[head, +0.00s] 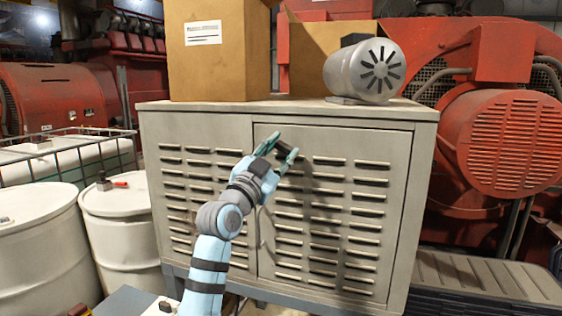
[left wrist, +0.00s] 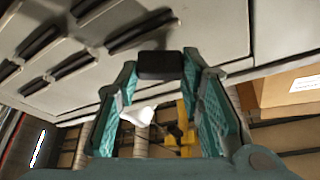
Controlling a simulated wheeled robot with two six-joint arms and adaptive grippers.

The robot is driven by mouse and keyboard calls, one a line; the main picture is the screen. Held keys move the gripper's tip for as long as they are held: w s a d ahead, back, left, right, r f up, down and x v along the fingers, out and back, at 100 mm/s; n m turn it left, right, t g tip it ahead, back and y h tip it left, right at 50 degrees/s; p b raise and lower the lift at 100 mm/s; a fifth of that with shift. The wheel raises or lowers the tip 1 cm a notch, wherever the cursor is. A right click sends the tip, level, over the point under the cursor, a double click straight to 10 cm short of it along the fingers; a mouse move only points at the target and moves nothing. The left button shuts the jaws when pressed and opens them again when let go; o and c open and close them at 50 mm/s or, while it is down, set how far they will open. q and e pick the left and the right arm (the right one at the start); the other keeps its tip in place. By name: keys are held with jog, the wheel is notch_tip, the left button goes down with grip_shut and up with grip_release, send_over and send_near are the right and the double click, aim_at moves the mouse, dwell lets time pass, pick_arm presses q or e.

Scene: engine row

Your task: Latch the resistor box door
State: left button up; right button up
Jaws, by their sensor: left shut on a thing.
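The resistor box (head: 200,115) is a grey cabinet with louvred slots. Its door (head: 340,141) is the right-hand front panel and looks flush with the frame, or nearly so. My left gripper (head: 281,144) is at the door's upper left, with its fingers shut on a small black latch handle (head: 287,150). In the left wrist view the handle (left wrist: 160,65) sits as a dark block between the green fingertips, close to the grey louvred panel (left wrist: 215,25). The handle's mounting is hidden. My right gripper is in neither view.
Cardboard boxes (head: 222,60) and a grey finned motor (head: 365,72) stand on the cabinet top. White drums (head: 120,235) stand at the left. Red machinery (head: 515,140) is behind and to the right. A dark ribbed case (head: 485,275) lies at the lower right.

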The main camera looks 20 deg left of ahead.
pick_arm(q)
jog(key=m+g+h+b, duration=0.1)
jog(key=m, duration=0.2)
jog(key=shift+m, duration=0.4)
jog(key=m+g+h, duration=0.1)
jog(key=m, duration=0.2)
jog(key=m+g+p, duration=0.1)
jog(key=m, duration=0.1)
jog(key=m+g+p, duration=0.1)
jog(key=m, duration=0.2)
jog(key=shift+r+h, duration=0.2)
jog(key=shift+h, duration=0.2)
jog(key=shift+m+g+y+p, duration=0.3)
jog(key=shift+m+g+p, duration=0.35)
jog(key=shift+m, duration=0.65)
jog(key=shift+f, duration=0.1)
jog(key=o, duration=1.2)
jog(key=shift+c, duration=0.2)
